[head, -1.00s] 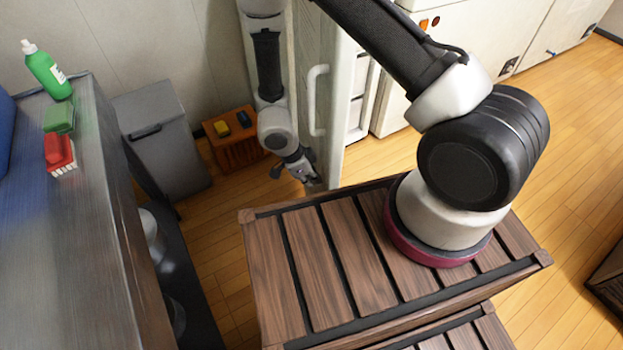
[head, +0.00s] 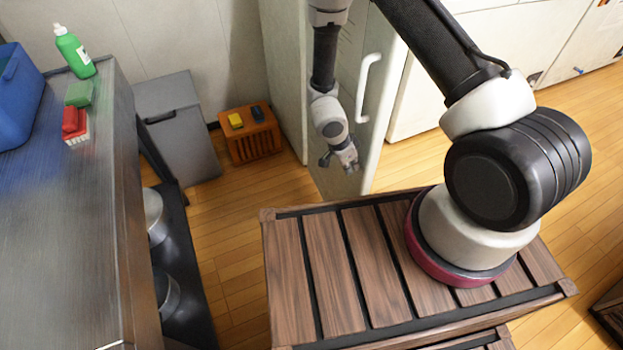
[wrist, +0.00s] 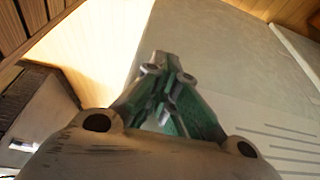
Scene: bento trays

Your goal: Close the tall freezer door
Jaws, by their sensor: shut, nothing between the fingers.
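The tall freezer (head: 283,75) stands at the back, against the wall. Its pale door (head: 385,110) shows its outer face, with a white vertical handle (head: 368,85). No shelves or inside of the freezer show. My arm hangs in front of the door, and my gripper (head: 345,162) is low by its face, left of the handle and off it. I cannot tell whether it touches the door or whether a gap remains at the door's edge. In the wrist view my gripper (wrist: 163,62) is shut and empty, with a broad pale grey surface (wrist: 215,60) beyond it.
A slatted wooden crate (head: 285,265) stands in front, near my arm's base. A steel counter (head: 60,230) runs along the left. A grey bin (head: 180,125) and small orange crate (head: 250,140) stand by the wall. Wooden floor (head: 225,225) is clear between them.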

